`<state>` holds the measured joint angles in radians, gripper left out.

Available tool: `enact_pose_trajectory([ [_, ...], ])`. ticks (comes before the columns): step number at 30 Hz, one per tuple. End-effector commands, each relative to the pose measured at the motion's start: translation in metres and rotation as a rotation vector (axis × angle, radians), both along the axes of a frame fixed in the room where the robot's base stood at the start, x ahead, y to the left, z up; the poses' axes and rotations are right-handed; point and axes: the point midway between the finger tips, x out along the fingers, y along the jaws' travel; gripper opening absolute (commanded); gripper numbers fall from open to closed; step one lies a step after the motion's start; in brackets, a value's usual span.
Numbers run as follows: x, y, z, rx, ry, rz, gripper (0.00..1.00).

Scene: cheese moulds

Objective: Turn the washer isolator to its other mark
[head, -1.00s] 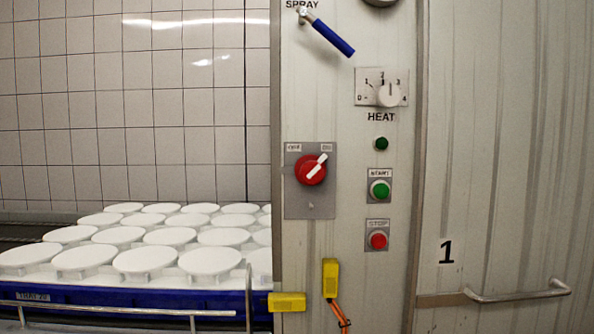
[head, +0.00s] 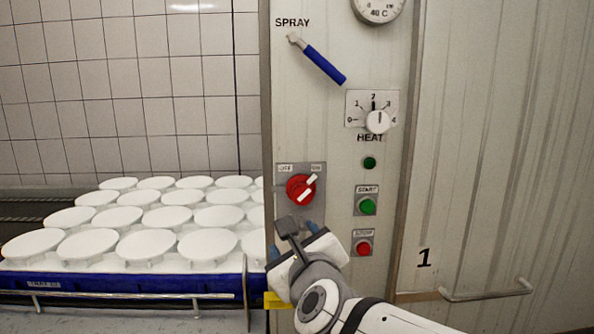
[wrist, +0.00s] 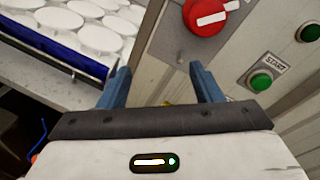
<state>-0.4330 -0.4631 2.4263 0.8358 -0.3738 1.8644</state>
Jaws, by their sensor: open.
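The washer isolator is a red round knob (head: 300,188) with a white bar, on a grey plate marked OFF at left and ON at right. Its white bar slants up to the right, towards ON. The wrist view shows the red knob (wrist: 206,14) at the top, right of centre, partly cut off by the frame edge. My gripper (head: 293,240) is just below the knob in the head view, apart from it. In the wrist view my gripper (wrist: 160,76) has its two blue fingers spread with nothing between them.
A green START button (head: 367,206) and red STOP button (head: 363,247) sit right of the isolator. Above are the HEAT dial (head: 378,121) and blue SPRAY lever (head: 324,64). A blue tray (head: 130,284) with white round moulds stands left. A door handle (head: 487,292) is at right.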

Motion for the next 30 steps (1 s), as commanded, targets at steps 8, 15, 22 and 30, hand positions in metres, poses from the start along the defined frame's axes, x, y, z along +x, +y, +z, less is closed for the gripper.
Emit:
enact_pose_trajectory([
  [8, -0.005, -0.015, 0.061, 0.485, -0.081, -0.174, 0.59],
  [15, 0.016, -0.017, 0.062, 0.524, -0.087, -0.192, 0.59],
  [22, 0.051, -0.017, 0.062, 0.522, -0.086, -0.190, 0.59],
  [30, 0.071, -0.016, 0.062, 0.522, -0.087, -0.186, 0.59],
])
